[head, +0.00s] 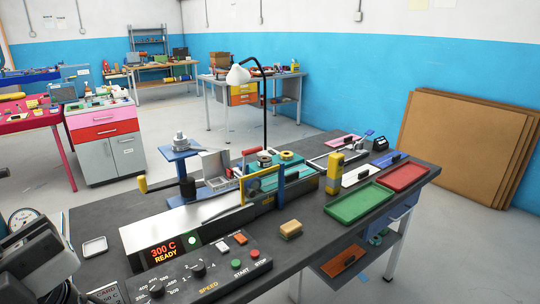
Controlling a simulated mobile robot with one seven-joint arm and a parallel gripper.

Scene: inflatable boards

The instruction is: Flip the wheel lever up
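A long metal machine with a bare silver top (180,222) lies along the dark workbench. Its front display (165,252) reads 300 C READY. A blue, yellow and red frame (262,186) stands across its middle. I cannot tell which part is the wheel lever, or how that lever is set. Grey and dark mechanical parts fill the lower left corner. I cannot make out any gripper fingers there.
A control panel (205,272) with knobs and buttons lies at the front. A sponge-like block (291,229), a green tray (357,201) and a red tray (404,177) lie on the right. A black lamp (264,105) rises behind the machine. Brown boards (465,145) lean on the wall.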

